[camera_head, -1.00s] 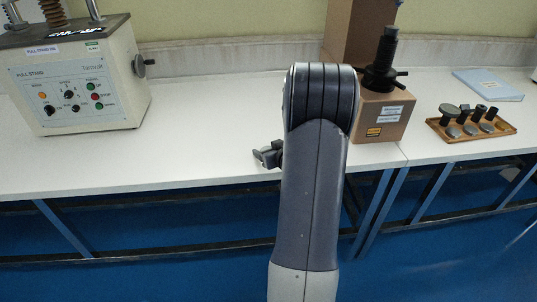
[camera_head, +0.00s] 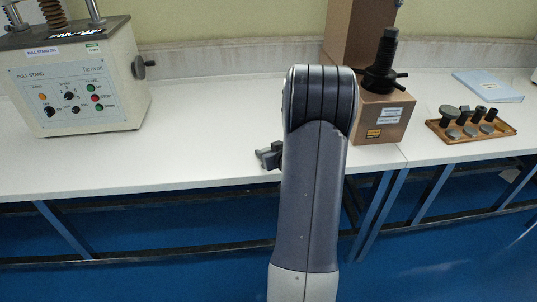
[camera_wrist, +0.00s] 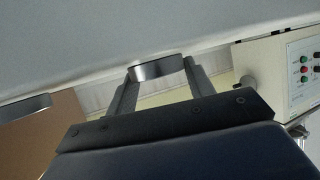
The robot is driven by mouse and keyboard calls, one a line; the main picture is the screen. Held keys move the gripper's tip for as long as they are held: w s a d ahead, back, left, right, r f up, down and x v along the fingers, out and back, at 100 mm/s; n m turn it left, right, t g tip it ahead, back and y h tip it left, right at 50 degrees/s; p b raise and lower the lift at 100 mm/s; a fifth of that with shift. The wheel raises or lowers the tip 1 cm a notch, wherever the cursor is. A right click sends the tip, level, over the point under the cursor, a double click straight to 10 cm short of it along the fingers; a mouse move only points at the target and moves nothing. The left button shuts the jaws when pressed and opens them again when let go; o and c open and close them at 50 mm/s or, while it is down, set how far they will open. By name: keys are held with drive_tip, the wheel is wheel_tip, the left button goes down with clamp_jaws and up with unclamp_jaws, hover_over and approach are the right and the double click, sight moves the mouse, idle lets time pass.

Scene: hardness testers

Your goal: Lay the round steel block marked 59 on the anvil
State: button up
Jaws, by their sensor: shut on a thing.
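My gripper (camera_wrist: 157,80) is shut on a round steel block (camera_wrist: 157,69), a thin grey disc held between the two fingertips in the wrist view. No number can be read on it. In the head view my gripper (camera_head: 268,156) shows as small dark fingers left of my arm, over the white bench near its front edge. Another flat round grey piece (camera_wrist: 25,108) shows at the left of the wrist view, apart from the held block; I cannot tell whether it is the anvil. My arm hides part of the bench in the head view.
A brown tester (camera_head: 382,122) with a black column stands right of my arm. A wooden tray (camera_head: 471,139) with several metal pieces lies further right, near a blue folder (camera_head: 487,86). A pull stand (camera_head: 75,85) stands at left. The bench (camera_head: 195,150) between it and my arm is clear.

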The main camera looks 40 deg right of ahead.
drive_tip(key=shift+r+p, duration=2.5)
drive_tip(key=shift+r, duration=0.15)
drive_tip(key=shift+f, duration=0.1)
